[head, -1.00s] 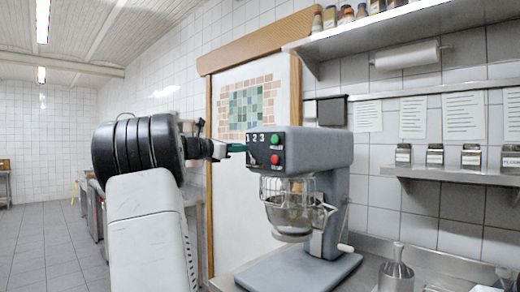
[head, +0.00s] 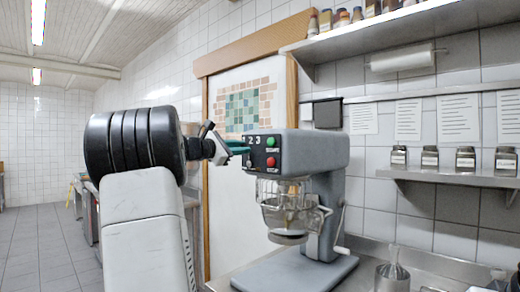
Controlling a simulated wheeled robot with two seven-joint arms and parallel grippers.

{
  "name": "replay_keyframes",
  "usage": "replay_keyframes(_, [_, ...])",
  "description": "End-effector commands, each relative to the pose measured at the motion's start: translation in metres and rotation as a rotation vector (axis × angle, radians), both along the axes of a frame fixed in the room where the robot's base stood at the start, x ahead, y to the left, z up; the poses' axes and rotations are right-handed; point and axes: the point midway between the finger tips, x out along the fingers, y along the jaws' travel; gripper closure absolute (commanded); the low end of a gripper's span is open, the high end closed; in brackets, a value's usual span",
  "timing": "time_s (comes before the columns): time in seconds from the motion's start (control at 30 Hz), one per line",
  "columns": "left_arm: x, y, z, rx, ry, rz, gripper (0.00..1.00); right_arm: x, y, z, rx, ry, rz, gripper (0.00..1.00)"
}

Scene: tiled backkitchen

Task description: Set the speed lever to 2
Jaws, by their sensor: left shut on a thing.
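The grey stand mixer (head: 318,152) stands on the steel counter. Its dark control panel (head: 266,142) carries the numbers, with 2 and 3 readable and the 1 covered. A green button (head: 270,142) and a red button (head: 271,162) are beside them. My left gripper (head: 238,147) reaches in from the left at the panel's left edge, its teal fingertips just below the numbers. It is shut on the speed lever, which is mostly hidden by the fingers, so its exact setting cannot be told. My right gripper is not in view.
A wire guard (head: 290,199) and crank handle (head: 341,250) are on the mixer. Jars (head: 465,158) line a wall shelf. A wood-framed panel (head: 206,215) is behind my arm.

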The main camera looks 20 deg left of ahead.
Motion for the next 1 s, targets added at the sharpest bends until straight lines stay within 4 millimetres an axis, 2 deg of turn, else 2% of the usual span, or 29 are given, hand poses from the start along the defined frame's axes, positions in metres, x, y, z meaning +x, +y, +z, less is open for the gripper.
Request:
replay_keyframes(0.53, [-0.0007,-0.0014,0.0005,0.026,-0.011,0.001,1.00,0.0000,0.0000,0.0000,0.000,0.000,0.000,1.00])
replay_keyframes(0.57, [-0.0007,-0.0014,0.0005,0.026,-0.011,0.001,0.75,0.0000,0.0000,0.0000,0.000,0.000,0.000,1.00])
replay_keyframes(0.63, [-0.0007,-0.0013,0.0004,0.026,-0.011,0.001,0.61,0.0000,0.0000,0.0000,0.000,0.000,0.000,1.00])
replay_keyframes(0.67, [-0.0007,-0.0014,0.0003,0.025,-0.011,0.001,0.59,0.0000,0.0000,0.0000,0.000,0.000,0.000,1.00])
replay_keyframes(1.0, [-0.0033,-0.0002,0.0001,0.025,-0.011,0.001,0.59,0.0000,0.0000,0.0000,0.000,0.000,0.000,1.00])
